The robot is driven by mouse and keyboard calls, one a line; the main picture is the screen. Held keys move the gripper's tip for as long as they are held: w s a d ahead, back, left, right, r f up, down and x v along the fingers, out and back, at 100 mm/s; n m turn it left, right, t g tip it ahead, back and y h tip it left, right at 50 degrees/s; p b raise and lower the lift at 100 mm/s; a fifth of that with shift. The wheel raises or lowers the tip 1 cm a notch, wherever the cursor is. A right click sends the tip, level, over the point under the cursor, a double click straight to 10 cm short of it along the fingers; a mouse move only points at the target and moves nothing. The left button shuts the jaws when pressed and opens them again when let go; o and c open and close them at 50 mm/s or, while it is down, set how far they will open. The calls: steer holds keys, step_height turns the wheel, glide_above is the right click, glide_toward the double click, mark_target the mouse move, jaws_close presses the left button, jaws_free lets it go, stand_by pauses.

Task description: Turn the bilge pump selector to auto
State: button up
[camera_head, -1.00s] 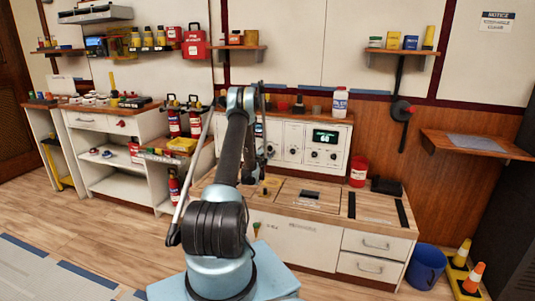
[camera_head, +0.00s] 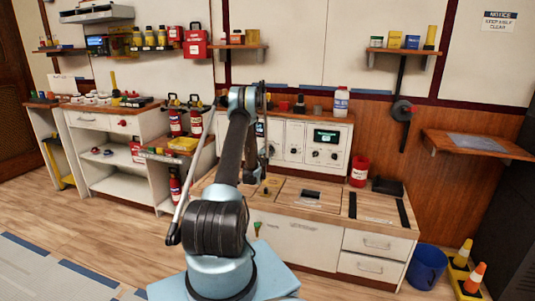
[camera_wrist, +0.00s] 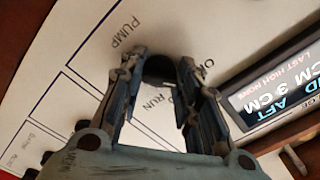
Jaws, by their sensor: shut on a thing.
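In the wrist view, a round black selector knob (camera_wrist: 158,70) sits on a white panel (camera_wrist: 90,40) marked PUMP, with partly covered lettering ending in RUN beside it. My gripper (camera_wrist: 160,63) has one finger on each side of the knob and is shut on it. The fingers cover part of the lettering, and I cannot read which position the knob points to. In the head view, my arm hides the knob and most of the gripper.
A lit display reading AFT and CM (camera_wrist: 285,95) is close to my right finger in the wrist view. In the head view, a white console (camera_head: 291,140) with dials and a green screen (camera_head: 327,137) stands behind the wooden counter (camera_head: 290,205). A red bucket (camera_head: 359,171) is to its right.

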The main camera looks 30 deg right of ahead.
steer(key=m, duration=0.7)
steer(key=shift+s+d, duration=0.15)
steer(key=shift+d, duration=0.05)
stand_by(0.3)
steer(key=o, duration=1)
steer(key=shift+o, duration=0.2)
steer(key=shift+a, duration=0.1)
steer(key=shift+a, duration=0.1)
steer(key=v, duration=0.7)
steer(key=shift+a+f, duration=0.1)
